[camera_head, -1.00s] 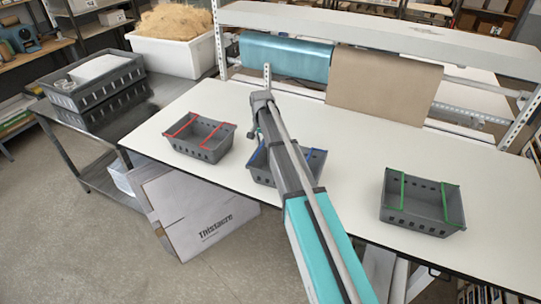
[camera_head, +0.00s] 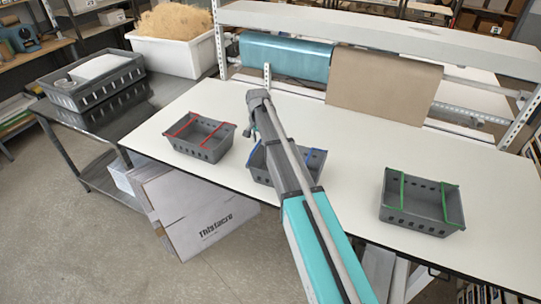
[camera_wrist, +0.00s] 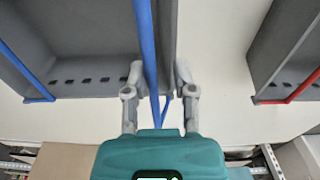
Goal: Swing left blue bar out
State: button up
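The blue-barred grey crate (camera_head: 316,165) stands in the middle of the white table, partly hidden behind my arm. Its left blue bar (camera_head: 254,154) shows beside my arm; its right blue bar (camera_head: 308,154) is on the other side. My gripper (camera_head: 252,133) is at the crate's left end. In the wrist view the picture is turned, and my gripper (camera_wrist: 159,75) has its fingers apart, one on each side of the left blue bar (camera_wrist: 148,40) and the crate's side wall. A gap shows between fingers and bar; contact cannot be told. The other bar (camera_wrist: 20,70) is at far left.
A red-barred crate (camera_head: 199,137) stands close to the left and shows at right in the wrist view (camera_wrist: 290,50). A green-barred crate (camera_head: 423,203) stands to the right. Blue and brown rolls hang behind. The table between the crates is clear.

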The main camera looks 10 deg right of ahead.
jog(key=shift+w+a+r, duration=0.1)
jog(key=shift+w+a, duration=0.2)
jog(key=shift+a, duration=0.2)
dwell(0.4)
jog(key=shift+w+a, duration=0.2)
jog(key=shift+a, duration=0.05)
jog(key=shift+w+a, duration=0.15)
jog(key=shift+a, duration=0.15)
jog(key=shift+w+a, duration=0.2)
jog(key=shift+a, duration=0.25)
jog(key=shift+r, duration=0.1)
dwell(0.6)
notch_tip(320, 180, up, 8)
jog(key=p, duration=0.8)
jog(key=shift+s+d, duration=0.2)
jog(key=shift+d, duration=0.25)
dwell(0.4)
